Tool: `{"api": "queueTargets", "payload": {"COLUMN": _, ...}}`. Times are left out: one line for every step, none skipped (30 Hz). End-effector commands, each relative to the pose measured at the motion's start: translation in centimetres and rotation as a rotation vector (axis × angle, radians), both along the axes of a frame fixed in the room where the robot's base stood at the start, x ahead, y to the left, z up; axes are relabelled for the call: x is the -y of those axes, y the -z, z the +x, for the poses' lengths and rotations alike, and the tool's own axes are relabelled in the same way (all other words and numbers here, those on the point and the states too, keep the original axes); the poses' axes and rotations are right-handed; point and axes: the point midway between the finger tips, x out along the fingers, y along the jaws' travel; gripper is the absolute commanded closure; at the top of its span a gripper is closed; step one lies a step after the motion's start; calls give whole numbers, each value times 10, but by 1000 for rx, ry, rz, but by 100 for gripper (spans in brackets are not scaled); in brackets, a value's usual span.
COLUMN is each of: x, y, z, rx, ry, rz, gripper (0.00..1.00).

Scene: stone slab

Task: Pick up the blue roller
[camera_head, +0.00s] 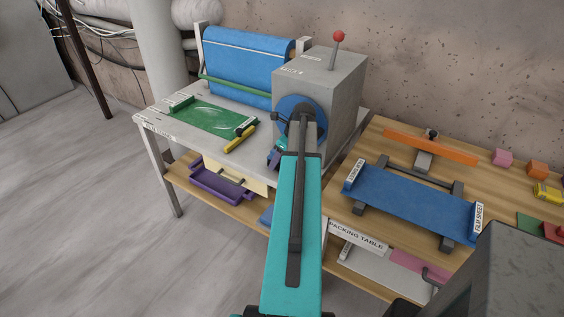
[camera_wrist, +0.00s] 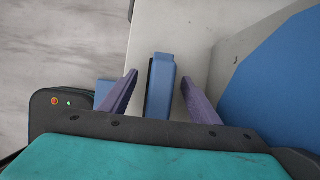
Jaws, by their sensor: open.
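In the wrist view, a narrow blue piece with a dark left side (camera_wrist: 161,85) lies between the two purple fingers of my gripper (camera_wrist: 159,77). It looks like the blue roller, but its full shape does not show. The fingers are apart, with a gap on each side of the piece. In the head view my arm covers most of the gripper and this piece, at the front edge of the grey table (camera_head: 195,133), beside the grey machine box (camera_head: 330,90).
A blue disc (camera_head: 288,106) is on the box's front. A green tray (camera_head: 205,113), a yellow-handled tool (camera_head: 240,138) and a large blue roll (camera_head: 245,62) are on the grey table. The wooden packing table (camera_head: 345,215) at right carries a blue tray (camera_head: 410,200) and small blocks.

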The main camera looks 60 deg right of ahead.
Motion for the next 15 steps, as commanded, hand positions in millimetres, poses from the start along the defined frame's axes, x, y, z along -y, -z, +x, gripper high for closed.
{"api": "queueTargets", "payload": {"x": 0, "y": 3, "z": 1, "rx": 0, "ry": 0, "rz": 1, "gripper": 44}}
{"api": "queueTargets", "payload": {"x": 0, "y": 4, "z": 2, "rx": 0, "ry": 0, "rz": 1, "gripper": 44}}
{"api": "queueTargets", "payload": {"x": 0, "y": 6, "z": 2, "rx": 0, "ry": 0, "rz": 1, "gripper": 44}}
{"api": "queueTargets", "payload": {"x": 0, "y": 7, "z": 3, "rx": -1, "ry": 0, "rz": 1, "gripper": 44}}
{"api": "queueTargets", "payload": {"x": 0, "y": 8, "z": 3, "rx": -1, "ry": 0, "rz": 1, "gripper": 44}}
{"api": "queueTargets", "payload": {"x": 0, "y": 8, "z": 3, "rx": 0, "ry": 0, "rz": 0, "gripper": 44}}
{"api": "queueTargets", "payload": {"x": 0, "y": 9, "z": 3, "rx": 0, "ry": 0, "rz": 0, "gripper": 44}}
{"api": "queueTargets", "payload": {"x": 0, "y": 9, "z": 3, "rx": 0, "ry": 0, "rz": 0, "gripper": 44}}
{"api": "queueTargets", "payload": {"x": 0, "y": 9, "z": 3, "rx": 0, "ry": 0, "rz": 0, "gripper": 44}}
{"api": "queueTargets", "payload": {"x": 0, "y": 9, "z": 3, "rx": 0, "ry": 0, "rz": 0, "gripper": 44}}
{"api": "queueTargets", "payload": {"x": 0, "y": 9, "z": 3, "rx": 0, "ry": 0, "rz": 0, "gripper": 44}}
{"api": "queueTargets", "payload": {"x": 0, "y": 9, "z": 3, "rx": 0, "ry": 1, "rz": 0, "gripper": 44}}
{"api": "queueTargets", "payload": {"x": 0, "y": 8, "z": 3, "rx": 0, "ry": 1, "rz": 0, "gripper": 44}}
{"api": "queueTargets", "payload": {"x": 0, "y": 9, "z": 3, "rx": 0, "ry": 1, "rz": 0, "gripper": 44}}
{"api": "queueTargets", "payload": {"x": 0, "y": 8, "z": 3, "rx": 0, "ry": 1, "rz": 0, "gripper": 44}}
